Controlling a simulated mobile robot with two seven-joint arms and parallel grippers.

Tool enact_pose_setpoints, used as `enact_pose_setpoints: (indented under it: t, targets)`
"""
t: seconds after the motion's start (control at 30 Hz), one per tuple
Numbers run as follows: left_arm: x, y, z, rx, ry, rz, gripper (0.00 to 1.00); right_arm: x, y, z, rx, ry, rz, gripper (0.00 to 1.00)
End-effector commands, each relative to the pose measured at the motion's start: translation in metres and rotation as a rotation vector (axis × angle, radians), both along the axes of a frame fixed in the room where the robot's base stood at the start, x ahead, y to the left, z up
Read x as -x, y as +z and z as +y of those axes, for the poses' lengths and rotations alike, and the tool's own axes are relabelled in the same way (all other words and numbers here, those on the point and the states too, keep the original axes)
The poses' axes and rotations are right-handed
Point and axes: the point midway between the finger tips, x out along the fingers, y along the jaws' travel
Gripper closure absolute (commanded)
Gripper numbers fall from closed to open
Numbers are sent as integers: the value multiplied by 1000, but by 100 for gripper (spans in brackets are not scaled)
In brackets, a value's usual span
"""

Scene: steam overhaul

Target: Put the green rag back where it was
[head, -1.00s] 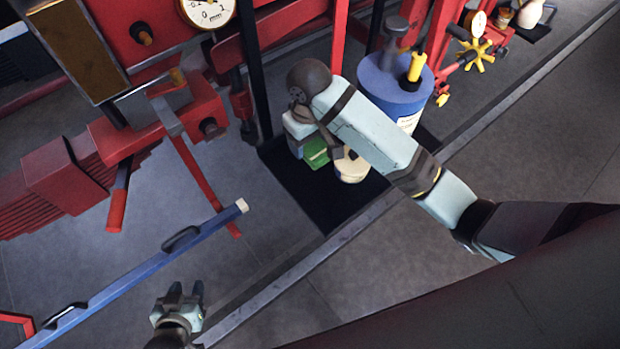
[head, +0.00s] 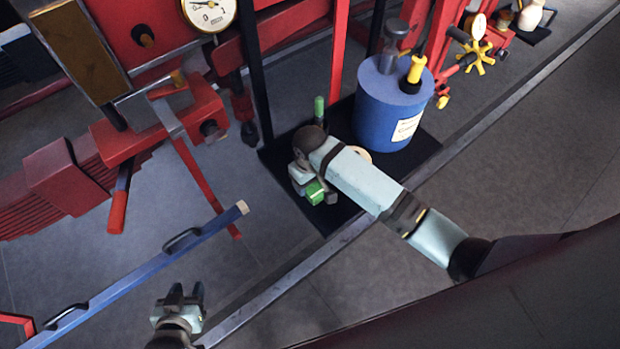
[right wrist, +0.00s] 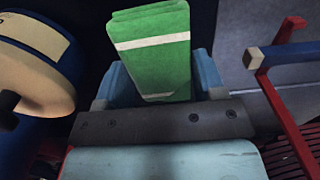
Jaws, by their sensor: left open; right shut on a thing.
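The green rag (head: 316,192), a folded block with white bands, is in my right gripper (head: 309,190), low over the black mat (head: 332,220) in the head view. In the right wrist view the rag (right wrist: 155,55) stands between the two pale blue fingers (right wrist: 158,88), which are shut on it. I cannot tell whether the rag touches the mat. My right arm hides part of the mat. My left gripper (head: 181,300) is open and empty above the grey floor, at the bottom left of the head view.
A blue drum (head: 388,115) with a yellow-topped item stands on the mat's right part. A green upright handle (head: 319,108) and a partly hidden cream round thing (head: 361,153) are nearby. Red machinery (head: 190,115) stands behind. A blue bar (head: 150,268) runs at left.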

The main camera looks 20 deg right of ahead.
Motion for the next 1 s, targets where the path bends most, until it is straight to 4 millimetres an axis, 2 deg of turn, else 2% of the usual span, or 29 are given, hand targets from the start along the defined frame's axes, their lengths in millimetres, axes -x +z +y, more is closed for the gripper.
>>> enact_pose_setpoints:
  t: [0.33,0.37,0.4,0.47,0.77,0.87,1.0]
  targets:
    - [-2,-1,2,-4,1,-1,57,0,-3,0,0,0,0,56]
    - [-3,0,2,-4,0,-3,57,0,-3,0,0,0,0,32]
    - [-4,1,2,-4,0,-5,57,0,-3,0,0,0,0,23]
    - [-5,2,2,-4,0,-9,57,0,-3,0,0,0,0,11]
    - [-5,5,0,-1,-2,-14,57,0,-1,0,0,0,-1,11]
    - [-5,3,0,-3,-4,-12,57,-1,7,0,-1,1,-3,11]
    - [-3,-1,0,-9,-13,-13,57,-1,32,0,-1,1,-5,11]
